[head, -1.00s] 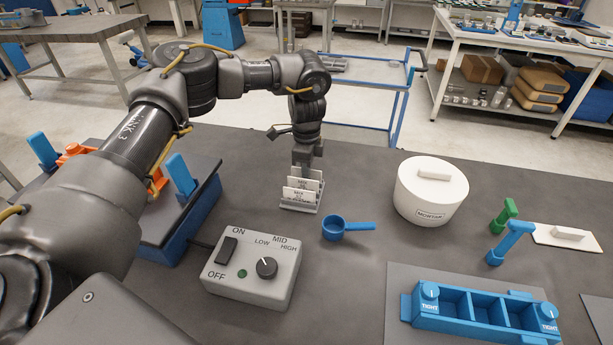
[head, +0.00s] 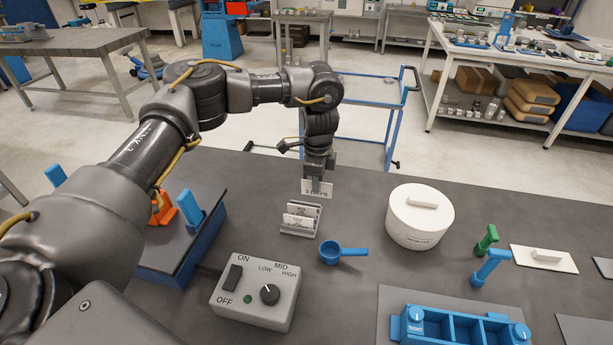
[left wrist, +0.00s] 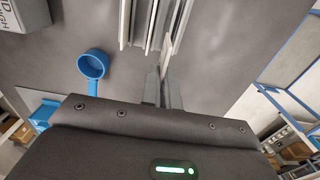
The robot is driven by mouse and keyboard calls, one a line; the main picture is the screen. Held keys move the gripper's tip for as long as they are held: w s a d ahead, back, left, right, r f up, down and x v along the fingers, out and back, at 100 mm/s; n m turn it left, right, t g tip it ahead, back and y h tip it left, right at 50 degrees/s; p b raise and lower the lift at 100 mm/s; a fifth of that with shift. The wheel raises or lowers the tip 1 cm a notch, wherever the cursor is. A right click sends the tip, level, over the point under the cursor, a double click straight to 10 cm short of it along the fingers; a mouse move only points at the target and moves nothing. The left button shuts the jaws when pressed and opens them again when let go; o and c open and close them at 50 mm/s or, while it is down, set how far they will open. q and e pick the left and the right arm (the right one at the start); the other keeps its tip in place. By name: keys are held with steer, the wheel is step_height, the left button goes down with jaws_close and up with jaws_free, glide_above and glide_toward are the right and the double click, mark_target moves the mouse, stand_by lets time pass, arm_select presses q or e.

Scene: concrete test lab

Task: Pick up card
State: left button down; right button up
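My left gripper (head: 319,178) is shut on a white card (head: 318,191) printed "3 DAYS". It holds the card upright, just behind and above the card holder (head: 299,234). Other white cards (head: 300,220) stand in the holder. In the left wrist view, the fingers (left wrist: 162,88) grip the card (left wrist: 168,50) by one edge, and the holder's slots (left wrist: 135,25) are beside it at the top. Whether the card's lower edge clears the holder is hard to tell. My right gripper is not in view.
A blue scoop (head: 342,252) lies just right of the holder. A grey control box (head: 255,292) with a knob is in front. A white lidded pot (head: 420,216) stands to the right. A blue compartment tray (head: 462,328) is at front right. The table behind the card is clear.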

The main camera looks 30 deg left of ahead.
arm_select(q)
steer(key=s+d+r+p, duration=0.2)
steer(key=d+r+p, duration=0.3)
steer(key=d, duration=0.4)
steer(key=shift+d+p, duration=0.35)
steer(key=shift+p, duration=0.4)
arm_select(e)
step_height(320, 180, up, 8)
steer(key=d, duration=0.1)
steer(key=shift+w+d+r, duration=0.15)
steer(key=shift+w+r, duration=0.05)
arm_select(q)
steer(key=shift+s, duration=0.1)
